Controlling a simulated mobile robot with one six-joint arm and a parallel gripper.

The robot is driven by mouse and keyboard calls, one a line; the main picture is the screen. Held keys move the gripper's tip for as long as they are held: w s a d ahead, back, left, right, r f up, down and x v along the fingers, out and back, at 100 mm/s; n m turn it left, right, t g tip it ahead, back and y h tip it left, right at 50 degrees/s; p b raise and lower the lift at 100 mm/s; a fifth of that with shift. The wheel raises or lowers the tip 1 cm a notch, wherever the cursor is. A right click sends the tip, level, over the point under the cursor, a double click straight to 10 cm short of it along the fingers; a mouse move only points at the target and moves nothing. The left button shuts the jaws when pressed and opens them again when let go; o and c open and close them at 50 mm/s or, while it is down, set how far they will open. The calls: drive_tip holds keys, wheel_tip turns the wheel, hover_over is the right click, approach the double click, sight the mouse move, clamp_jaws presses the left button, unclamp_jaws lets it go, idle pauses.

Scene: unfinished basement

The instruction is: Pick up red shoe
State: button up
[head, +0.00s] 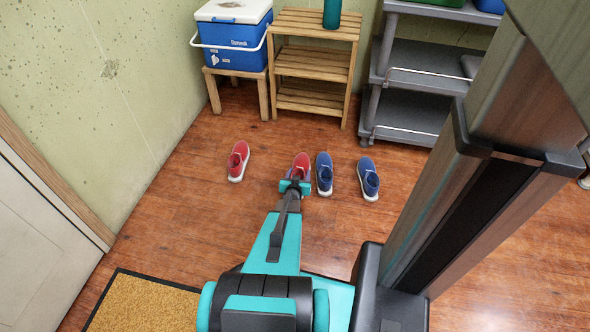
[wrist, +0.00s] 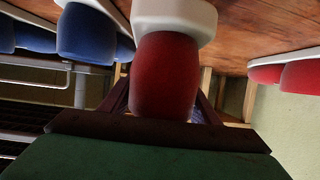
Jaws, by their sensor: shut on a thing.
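Two red shoes with white soles are on the wooden floor in the head view. One red shoe (head: 238,161) lies apart at the left. The other red shoe (head: 301,161) is at my gripper (head: 295,186), just left of the blue shoes. In the wrist view this red shoe (wrist: 166,75) fills the middle, between the jaws of my gripper (wrist: 160,120), which are shut on it. My gripper hides part of the shoe in the head view. I cannot tell whether the shoe touches the floor.
Two blue shoes, one near (head: 324,173) and one farther right (head: 368,178), stand beside the held shoe. Behind are a wooden shelf (head: 313,62), a grey rack (head: 415,97) and a blue cooler (head: 234,40) on a stool. A doormat (head: 140,306) lies front left.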

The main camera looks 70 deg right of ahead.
drive_tip(key=shift+s+a, duration=0.2)
drive_tip(key=shift+s, duration=0.05)
drive_tip(key=shift+w+r, duration=0.1)
drive_tip(key=shift+w, duration=0.05)
idle(0.4)
